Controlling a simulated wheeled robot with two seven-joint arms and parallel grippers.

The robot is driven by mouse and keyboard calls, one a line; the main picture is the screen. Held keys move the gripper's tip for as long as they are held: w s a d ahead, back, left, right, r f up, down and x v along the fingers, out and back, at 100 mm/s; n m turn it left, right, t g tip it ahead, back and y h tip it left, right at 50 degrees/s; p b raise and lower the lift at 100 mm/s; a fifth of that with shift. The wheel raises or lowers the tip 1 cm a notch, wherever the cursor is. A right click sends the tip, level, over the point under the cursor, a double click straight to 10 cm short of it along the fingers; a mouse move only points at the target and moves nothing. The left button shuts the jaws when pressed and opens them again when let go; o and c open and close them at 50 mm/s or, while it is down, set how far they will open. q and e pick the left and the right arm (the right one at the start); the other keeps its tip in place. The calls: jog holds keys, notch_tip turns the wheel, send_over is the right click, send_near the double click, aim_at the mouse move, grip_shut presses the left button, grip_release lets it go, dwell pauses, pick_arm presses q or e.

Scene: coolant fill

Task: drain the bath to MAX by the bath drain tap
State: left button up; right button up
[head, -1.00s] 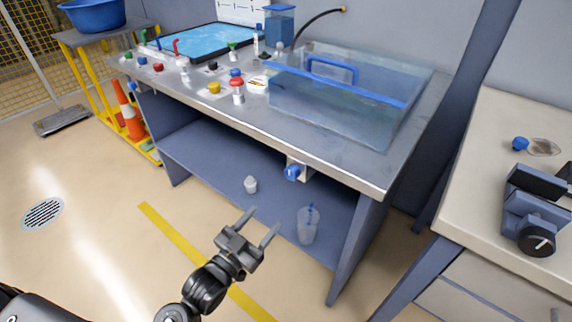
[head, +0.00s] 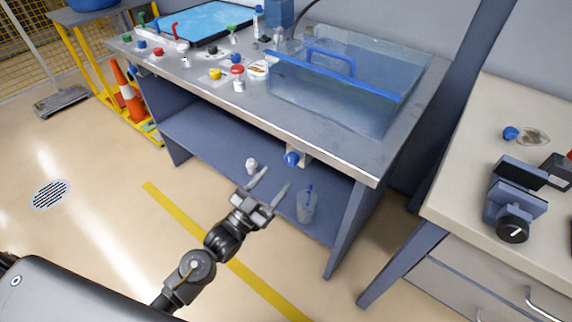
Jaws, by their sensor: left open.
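The bath (head: 340,95) is a clear tank of bluish liquid with a blue front rim and blue handle, standing on the steel bench top. A blue tap knob (head: 292,158) sits on a pale bracket under the bench's front edge, below the bath. It looks like the bath drain tap. My left gripper (head: 274,180) is open and empty, just below and to the left of the knob, apart from it as far as I can tell. A MAX mark cannot be made out. My right gripper is not in view.
A clear jug (head: 306,206) and a small white bottle (head: 252,165) stand on the lower shelf. Several coloured valves stand on the bench (head: 200,90). A side table (head: 470,190) with a blue-grey device (head: 514,205) is at right.

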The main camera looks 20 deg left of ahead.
aim_at(289, 163)
pick_arm(q)
jog(key=shift+x, duration=2.8)
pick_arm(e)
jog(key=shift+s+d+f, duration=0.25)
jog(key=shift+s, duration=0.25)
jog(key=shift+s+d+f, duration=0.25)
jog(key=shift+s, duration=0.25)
pick_arm(q)
jog(key=shift+c, duration=0.5)
jog(key=c, duration=0.9)
jog(key=shift+p, duration=0.35)
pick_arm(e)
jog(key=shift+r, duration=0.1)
